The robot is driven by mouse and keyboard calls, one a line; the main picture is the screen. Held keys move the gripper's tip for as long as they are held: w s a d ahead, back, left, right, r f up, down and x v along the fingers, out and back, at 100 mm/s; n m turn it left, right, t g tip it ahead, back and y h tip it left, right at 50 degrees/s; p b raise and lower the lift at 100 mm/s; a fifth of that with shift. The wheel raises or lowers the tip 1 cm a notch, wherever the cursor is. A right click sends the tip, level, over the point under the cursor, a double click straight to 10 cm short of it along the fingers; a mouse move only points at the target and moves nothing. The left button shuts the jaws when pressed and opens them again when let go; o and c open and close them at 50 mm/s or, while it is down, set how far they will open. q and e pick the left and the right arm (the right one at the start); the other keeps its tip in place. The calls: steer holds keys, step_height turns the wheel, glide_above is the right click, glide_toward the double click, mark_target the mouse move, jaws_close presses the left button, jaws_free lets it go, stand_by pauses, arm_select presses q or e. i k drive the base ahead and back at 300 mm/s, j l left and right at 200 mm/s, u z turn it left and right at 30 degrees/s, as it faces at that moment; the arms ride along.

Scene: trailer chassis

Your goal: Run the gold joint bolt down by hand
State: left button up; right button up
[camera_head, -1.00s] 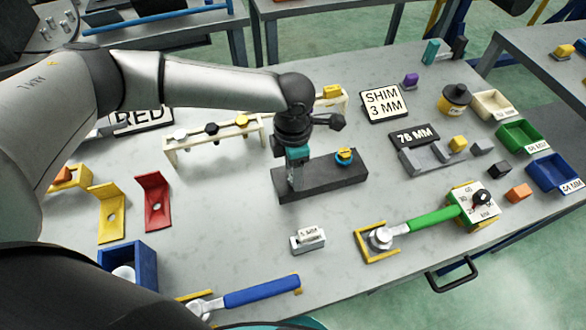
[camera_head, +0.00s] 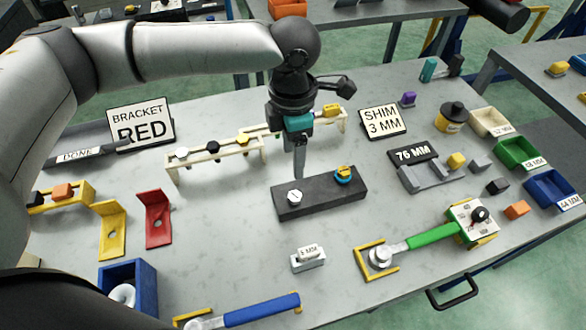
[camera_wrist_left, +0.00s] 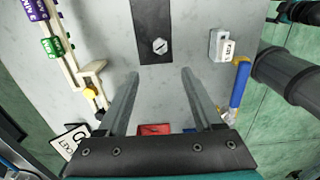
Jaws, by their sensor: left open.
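The dark joint block (camera_head: 318,197) lies on the table. A silver bolt head (camera_head: 294,196) sits at its left end, and a gold bolt head (camera_head: 344,171) with a blue ring beneath it sits at its right end. Another gold bolt head (camera_head: 243,138) stands on the cream rack (camera_head: 215,158). My left gripper (camera_head: 299,174) points down, open and empty, just behind and above the silver bolt. The left wrist view shows its two fingers apart over bare table, with the silver bolt (camera_wrist_left: 160,46) beyond them. My right gripper is not seen.
The rack also holds a white and a black bolt head. A small labelled block (camera_head: 308,259) stands in front of the joint block. A green-handled wrench (camera_head: 432,237) lies at right and a blue-handled one (camera_head: 262,309) at the front. Red (camera_head: 155,220) and yellow (camera_head: 113,232) brackets stand left.

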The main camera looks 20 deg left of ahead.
mark_target(342, 175)
steer(key=k+l, duration=0.2)
steer(key=k, duration=0.3)
steer(key=k+l, duration=0.25)
steer(key=k, duration=0.2)
steer(key=k+l, duration=0.2)
steer(key=k, duration=0.3)
